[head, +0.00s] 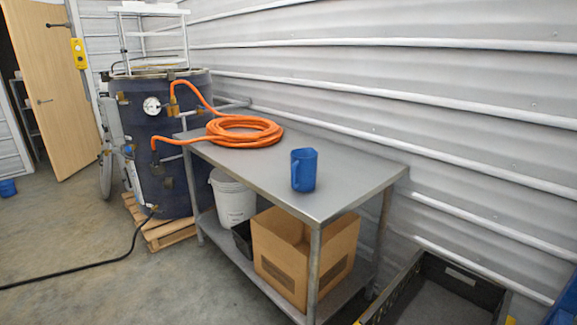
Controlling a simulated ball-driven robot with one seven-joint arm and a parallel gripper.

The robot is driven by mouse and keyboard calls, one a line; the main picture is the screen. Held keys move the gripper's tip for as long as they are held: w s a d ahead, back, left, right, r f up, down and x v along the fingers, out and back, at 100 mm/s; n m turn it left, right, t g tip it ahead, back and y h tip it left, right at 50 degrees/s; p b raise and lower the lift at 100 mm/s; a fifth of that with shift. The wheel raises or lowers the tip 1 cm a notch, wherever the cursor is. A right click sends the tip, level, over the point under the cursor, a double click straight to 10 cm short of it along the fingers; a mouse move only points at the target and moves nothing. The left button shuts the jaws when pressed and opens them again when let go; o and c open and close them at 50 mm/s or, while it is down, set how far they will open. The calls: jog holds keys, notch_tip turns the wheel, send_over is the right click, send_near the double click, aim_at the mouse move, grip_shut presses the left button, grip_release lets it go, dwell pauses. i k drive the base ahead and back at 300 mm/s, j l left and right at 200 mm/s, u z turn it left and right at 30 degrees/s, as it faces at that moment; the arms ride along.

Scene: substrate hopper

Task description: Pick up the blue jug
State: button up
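The blue jug (304,170) stands upright on the metal table (259,171), toward the table's right end. Its handle faces left and slightly to the front. Nothing touches it apart from the tabletop. My gripper does not show in the head view.
A coiled orange hose (243,132) lies at the table's left end and runs to a dark tank (170,165). A cardboard box (290,262) and a white bucket (233,199) sit on the lower shelf. A black crate (445,290) stands right. Floor (120,285) front left is mostly clear.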

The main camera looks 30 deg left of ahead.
aim_at(304, 160)
jog(key=i+j, duration=0.15)
jog(key=j, duration=0.2)
jog(key=i+j, duration=0.1)
jog(key=j, duration=0.3)
jog(key=i+j, duration=0.15)
jog(key=j, duration=0.2)
jog(key=i+j, duration=0.15)
jog(key=j, duration=0.2)
jog(key=i+j, duration=0.1)
jog(key=j, duration=0.25)
jog(key=i+j, duration=0.15)
jog(key=j, duration=0.25)
jog(key=i+j, duration=0.15)
jog(key=j, duration=0.2)
